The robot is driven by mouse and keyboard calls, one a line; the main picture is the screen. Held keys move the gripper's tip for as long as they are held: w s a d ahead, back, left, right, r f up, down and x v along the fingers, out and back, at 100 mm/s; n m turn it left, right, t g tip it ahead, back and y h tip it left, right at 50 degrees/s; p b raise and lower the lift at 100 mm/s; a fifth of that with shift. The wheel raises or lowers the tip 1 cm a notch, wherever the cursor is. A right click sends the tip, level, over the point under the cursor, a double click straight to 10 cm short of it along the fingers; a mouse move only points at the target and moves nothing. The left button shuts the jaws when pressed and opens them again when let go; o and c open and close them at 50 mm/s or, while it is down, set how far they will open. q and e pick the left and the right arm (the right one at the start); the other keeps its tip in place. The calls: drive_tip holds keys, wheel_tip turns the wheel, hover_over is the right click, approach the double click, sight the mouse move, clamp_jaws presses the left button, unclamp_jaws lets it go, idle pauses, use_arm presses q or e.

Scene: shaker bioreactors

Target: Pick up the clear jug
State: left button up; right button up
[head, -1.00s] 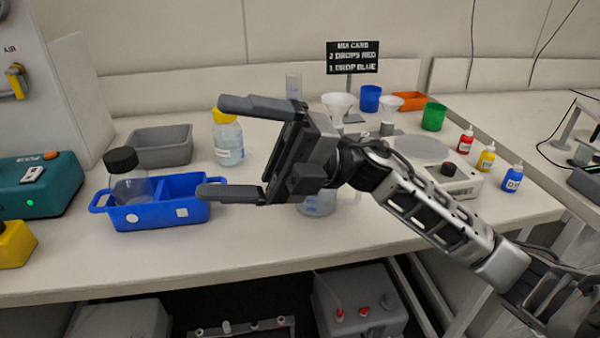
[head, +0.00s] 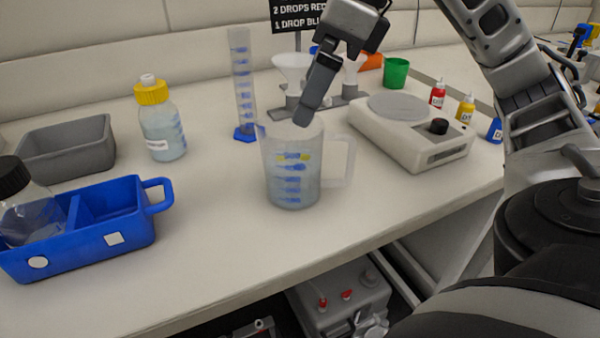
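The clear jug (head: 292,178) stands upright on the bench in the middle of the head view. It has blue marks on its wall and a clear handle on its right side. My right gripper (head: 307,112) comes down from above, and its visible fingertip overlaps the jug's rim in the picture. I cannot tell whether that finger is inside the jug, above it or touching it. Only one finger shows clearly; the other seems hidden behind it, so the opening cannot be judged. My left gripper is out of view.
A scale (head: 413,138) sits right of the jug. A measuring cylinder (head: 243,95) and white funnels (head: 291,68) stand behind it. A yellow-capped bottle (head: 163,130), a grey bin (head: 66,150) and a blue caddy (head: 95,233) are to the left. The bench front is clear.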

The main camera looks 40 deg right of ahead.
sight(296, 138)
drive_tip(key=x, duration=0.2)
drive_tip(key=b+x, duration=0.1)
drive_tip(key=x, duration=0.2)
drive_tip(key=b+x, duration=0.1)
drive_tip(key=x, duration=0.2)
drive_tip(key=shift+s+d+f, duration=0.35)
drive_tip(key=shift+f, duration=0.05)
drive_tip(key=shift+w+a+f, duration=0.1)
drive_tip(key=shift+w+f, duration=0.05)
drive_tip(key=shift+f, duration=0.15)
drive_tip(key=shift+c, duration=0.3)
drive_tip(key=shift+r, duration=0.1)
drive_tip(key=c, duration=1.3)
